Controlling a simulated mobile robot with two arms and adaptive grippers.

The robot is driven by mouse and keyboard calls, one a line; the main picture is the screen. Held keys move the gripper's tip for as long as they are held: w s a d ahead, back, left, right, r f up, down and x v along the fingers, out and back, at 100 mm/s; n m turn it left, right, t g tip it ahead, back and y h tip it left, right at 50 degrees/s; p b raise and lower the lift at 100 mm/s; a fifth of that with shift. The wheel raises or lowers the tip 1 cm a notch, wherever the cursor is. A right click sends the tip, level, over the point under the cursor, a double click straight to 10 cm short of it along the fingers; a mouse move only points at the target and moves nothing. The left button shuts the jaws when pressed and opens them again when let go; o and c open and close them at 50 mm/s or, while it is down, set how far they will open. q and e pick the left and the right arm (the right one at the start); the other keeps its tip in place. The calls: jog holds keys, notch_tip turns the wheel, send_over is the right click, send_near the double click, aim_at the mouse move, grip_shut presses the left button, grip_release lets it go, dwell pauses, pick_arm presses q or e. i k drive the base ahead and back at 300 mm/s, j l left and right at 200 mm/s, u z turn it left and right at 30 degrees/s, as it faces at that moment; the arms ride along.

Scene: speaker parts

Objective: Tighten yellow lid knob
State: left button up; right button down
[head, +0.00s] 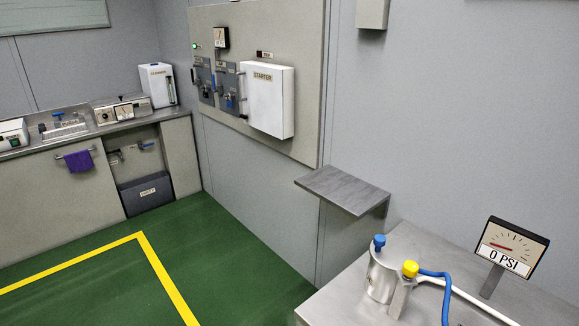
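The yellow lid knob (410,269) sits at the top of a grey bracket on the right side of a metal canister (381,277). The canister stands on the metal bench at the lower right. A blue knob (379,241) stands up from the canister's lid, left of the yellow one. A blue hose (440,280) curves from near the yellow knob down to the right. I cannot tell how tight the yellow knob is. Neither of my grippers shows in the head view.
A gauge reading 0 PSI (511,247) stands on the metal bench (500,310). A small grey shelf (342,188) juts from the wall beside it. A white STARTER box (267,99) hangs on the wall panel. Green floor (220,255) with yellow lines is clear at left.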

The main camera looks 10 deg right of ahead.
aim_at(410, 269)
jog(key=z, duration=1.3)
